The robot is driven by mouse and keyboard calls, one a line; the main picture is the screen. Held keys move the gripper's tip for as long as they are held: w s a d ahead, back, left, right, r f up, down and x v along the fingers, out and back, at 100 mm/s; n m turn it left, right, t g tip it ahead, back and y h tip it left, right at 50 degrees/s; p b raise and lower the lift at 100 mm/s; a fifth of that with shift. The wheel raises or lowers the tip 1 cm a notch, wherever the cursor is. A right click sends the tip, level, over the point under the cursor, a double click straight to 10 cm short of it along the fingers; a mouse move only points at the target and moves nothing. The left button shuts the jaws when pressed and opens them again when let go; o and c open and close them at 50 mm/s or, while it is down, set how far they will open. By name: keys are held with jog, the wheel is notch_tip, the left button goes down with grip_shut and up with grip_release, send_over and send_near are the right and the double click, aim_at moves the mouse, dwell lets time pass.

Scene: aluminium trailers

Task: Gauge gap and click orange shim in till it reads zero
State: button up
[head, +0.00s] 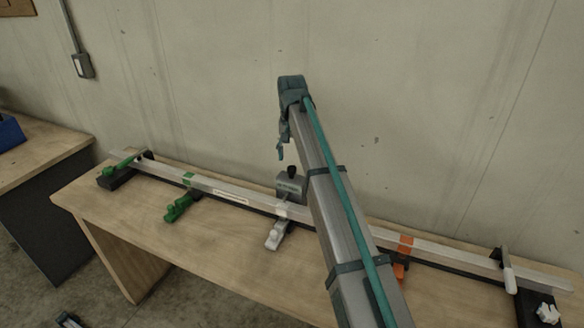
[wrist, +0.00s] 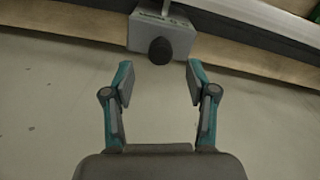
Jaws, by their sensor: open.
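A grey block with a black knob, seemingly the gauge (head: 291,187), stands at the back of the long aluminium rail (head: 240,196). Its knob (wrist: 160,50) shows in the wrist view just beyond the fingertips, roughly centred between them. My gripper (wrist: 159,68) is open and empty, apart from the knob. In the head view only a small part of it shows, above the gauge. An orange shim piece (head: 400,271) sits at the rail's right part, below an orange mark (head: 405,243); my arm partly hides it. No gauge reading is legible.
A green piece (head: 178,208) and a pale grey piece (head: 277,236) stand along the rail's front. End clamps hold the rail at left (head: 122,168) and right (head: 506,270). A white part (head: 548,313) lies at the right. The wooden bench (head: 230,260) has free room in front; a wall stands behind.

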aim_at(292, 168)
jog(key=shift+f+p, duration=0.7)
jog(key=shift+f, duration=2.4)
grip_shut()
